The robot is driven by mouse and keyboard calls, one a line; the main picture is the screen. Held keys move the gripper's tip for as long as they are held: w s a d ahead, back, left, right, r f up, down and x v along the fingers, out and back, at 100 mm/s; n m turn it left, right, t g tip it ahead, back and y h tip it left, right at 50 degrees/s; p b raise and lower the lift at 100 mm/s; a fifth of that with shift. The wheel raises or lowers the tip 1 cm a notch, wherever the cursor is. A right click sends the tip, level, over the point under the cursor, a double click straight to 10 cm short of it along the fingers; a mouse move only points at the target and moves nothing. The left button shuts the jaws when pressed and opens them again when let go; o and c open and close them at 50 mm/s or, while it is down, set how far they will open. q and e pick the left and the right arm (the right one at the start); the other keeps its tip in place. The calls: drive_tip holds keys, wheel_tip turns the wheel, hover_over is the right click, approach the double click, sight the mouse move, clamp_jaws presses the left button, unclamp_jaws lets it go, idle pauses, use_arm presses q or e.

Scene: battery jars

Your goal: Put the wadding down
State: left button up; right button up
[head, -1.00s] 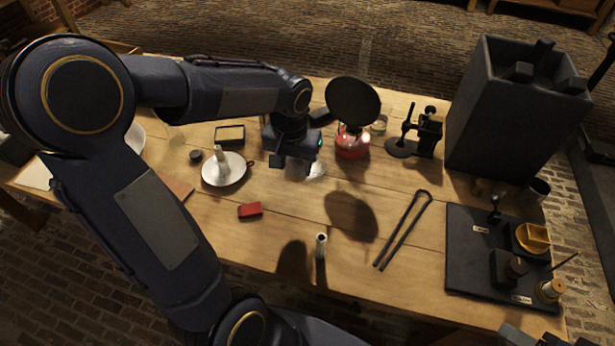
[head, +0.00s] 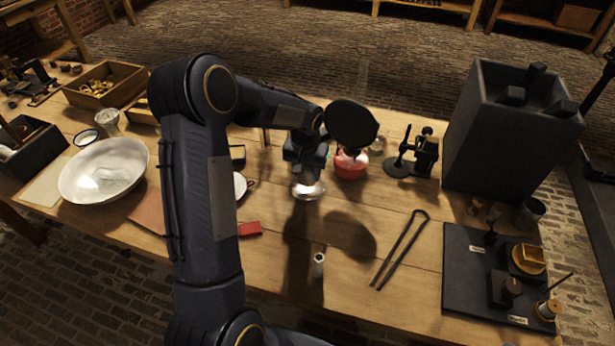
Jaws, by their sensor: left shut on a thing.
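My left gripper (head: 306,165) is over the middle of the bench, just left of the red lamp (head: 350,165). It points down and is shut. A pale, bright tuft that looks like the wadding (head: 307,189) is at its fingertips, low over the wood. The fingertips are partly hidden by the gripper body, and I cannot tell whether the wadding touches the bench (head: 345,285). My right gripper is not clearly in view.
A black disc (head: 352,123) stands above the lamp. A white cylinder (head: 318,265), tongs (head: 400,250) and a red block (head: 250,228) lie nearer. A white bowl (head: 104,170) is left, a dark tray (head: 463,290) right. My left arm hides part of the bench.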

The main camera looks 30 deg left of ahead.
sight(307, 179)
use_arm(q)
drive_tip(key=shift+w+f, duration=0.15)
drive_tip(key=shift+f, duration=1.6)
drive_tip(key=shift+f, duration=0.15)
drive_tip(key=o, duration=1)
